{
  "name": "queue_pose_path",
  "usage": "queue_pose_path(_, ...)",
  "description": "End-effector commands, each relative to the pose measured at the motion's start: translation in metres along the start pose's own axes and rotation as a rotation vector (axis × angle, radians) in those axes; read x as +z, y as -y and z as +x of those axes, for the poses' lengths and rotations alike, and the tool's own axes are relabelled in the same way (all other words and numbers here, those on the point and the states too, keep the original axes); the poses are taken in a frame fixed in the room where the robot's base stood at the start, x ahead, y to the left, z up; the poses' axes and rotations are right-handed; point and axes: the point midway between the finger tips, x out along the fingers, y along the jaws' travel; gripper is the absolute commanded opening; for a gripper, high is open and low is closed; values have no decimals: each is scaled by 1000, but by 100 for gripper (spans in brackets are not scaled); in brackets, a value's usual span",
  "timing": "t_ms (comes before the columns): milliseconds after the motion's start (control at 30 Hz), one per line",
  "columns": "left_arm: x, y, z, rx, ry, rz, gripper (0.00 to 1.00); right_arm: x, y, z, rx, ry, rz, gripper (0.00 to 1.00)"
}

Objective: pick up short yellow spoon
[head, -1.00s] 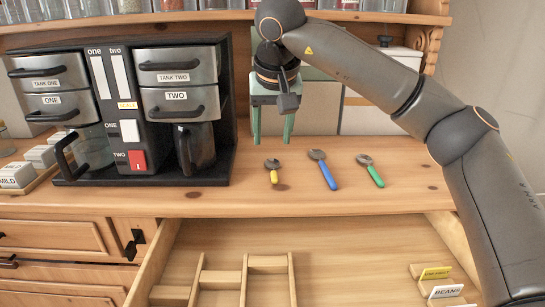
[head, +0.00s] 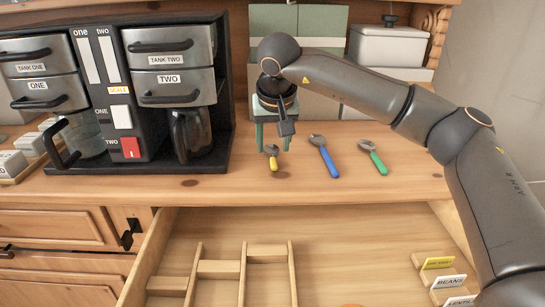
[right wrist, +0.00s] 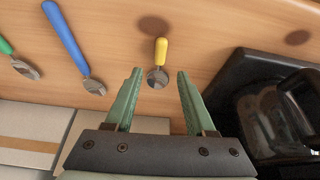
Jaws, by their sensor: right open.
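The short yellow spoon (head: 273,158) lies on the wooden dresser top, its yellow handle toward the front edge. In the right wrist view the spoon (right wrist: 159,60) shows its metal bowl between and just beyond my fingertips. My right gripper (head: 272,145) is open and empty, its green fingers above and around the spoon's bowl end; the wrist view also shows its spread fingers (right wrist: 159,72). I cannot tell the exact height above the wood. My left gripper is in neither view.
A blue spoon (head: 325,156) and a green spoon (head: 373,157) lie to the right. The black coffee machine (head: 130,95) stands close on the left. Behind are canisters (head: 388,45). An open drawer (head: 330,240) with wooden dividers is below the front edge.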

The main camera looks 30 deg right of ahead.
Motion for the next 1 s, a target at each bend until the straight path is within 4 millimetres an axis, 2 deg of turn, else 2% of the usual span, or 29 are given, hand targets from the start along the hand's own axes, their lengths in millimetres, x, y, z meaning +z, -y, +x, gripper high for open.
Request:
queue_pose_path(100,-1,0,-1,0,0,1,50,4,-2,19,3,3,1,55)
queue_pose_path(200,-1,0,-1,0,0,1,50,4,-1,29,1,2,1,55)
queue_pose_path(467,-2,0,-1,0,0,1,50,3,-1,32,0,0,1,55)
queue_pose_path(900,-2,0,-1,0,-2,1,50,3,-1,32,0,0,1,8)
queue_pose_path(1000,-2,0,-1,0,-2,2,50,3,-1,32,0,0,1,0)
